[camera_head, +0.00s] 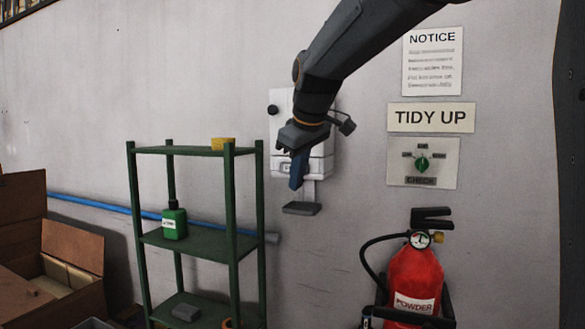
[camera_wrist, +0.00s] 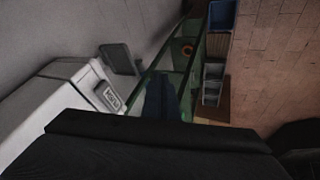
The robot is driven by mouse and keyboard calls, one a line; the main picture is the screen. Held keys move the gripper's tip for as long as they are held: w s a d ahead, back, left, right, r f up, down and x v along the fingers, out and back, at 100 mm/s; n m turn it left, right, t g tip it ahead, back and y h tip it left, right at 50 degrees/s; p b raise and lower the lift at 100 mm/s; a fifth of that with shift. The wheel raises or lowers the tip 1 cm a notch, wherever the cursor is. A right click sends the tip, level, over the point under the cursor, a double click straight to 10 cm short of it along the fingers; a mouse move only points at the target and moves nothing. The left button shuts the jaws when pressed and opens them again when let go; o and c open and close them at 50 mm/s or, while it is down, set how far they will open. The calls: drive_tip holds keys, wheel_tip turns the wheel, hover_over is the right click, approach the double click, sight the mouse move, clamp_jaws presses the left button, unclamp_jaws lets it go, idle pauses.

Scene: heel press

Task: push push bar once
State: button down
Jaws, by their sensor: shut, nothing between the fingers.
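A white wall dispenser box (camera_head: 318,160) hangs on the grey wall, partly hidden behind my gripper. A flat grey push bar (camera_head: 302,208) sticks out below it on a short stem. In the wrist view the box (camera_wrist: 68,88) is at the left with a small label, and the grey bar (camera_wrist: 120,58) is just beyond it. My gripper (camera_head: 296,182) is shut and empty, its blue fingers pointing down in front of the box and above the bar in the picture. In the wrist view the fingertips (camera_wrist: 160,80) are to the right of the bar, apart from it.
A green shelf rack (camera_head: 233,225) stands left of the dispenser, holding a green bottle (camera_head: 174,224) and a yellow block (camera_head: 222,144). A red extinguisher (camera_head: 415,278) is at the lower right, below a green knob panel (camera_head: 422,163).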

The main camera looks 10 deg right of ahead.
wheel_tip(320, 180, up, 11)
drive_tip(key=w+n+t, duration=0.1)
drive_tip(key=n, duration=0.1)
drive_tip(key=shift+w+a+f, duration=0.15)
drive_tip(key=shift+w+f, duration=0.05)
drive_tip(key=shift+w, duration=0.05)
drive_tip(key=w+d+f+p, duration=0.2)
drive_tip(key=w+f+p, duration=0.2)
drive_tip(key=w+f, duration=0.4)
drive_tip(key=shift+w, duration=0.65)
